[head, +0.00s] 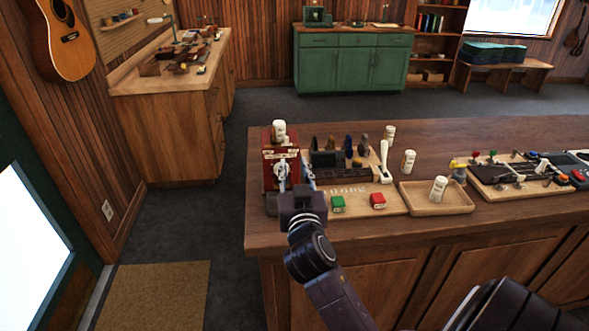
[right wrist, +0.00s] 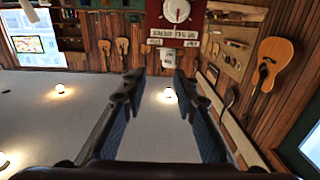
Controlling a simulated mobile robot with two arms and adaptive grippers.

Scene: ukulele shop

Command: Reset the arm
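My right gripper (head: 296,175) is in front of the red dial scale (head: 268,153) at the left end of the wooden counter. In the right wrist view its two fingers (right wrist: 157,82) are apart with nothing between them. That view is upside down and shows the red scale (right wrist: 152,14) beyond the fingertips. A white bottle (head: 279,129) stands on top of the scale, and it also shows in the right wrist view (right wrist: 168,58). The fingers cover part of the scale in the head view. My left gripper is out of view.
Carpeted floor (head: 185,225) is clear left of the counter.

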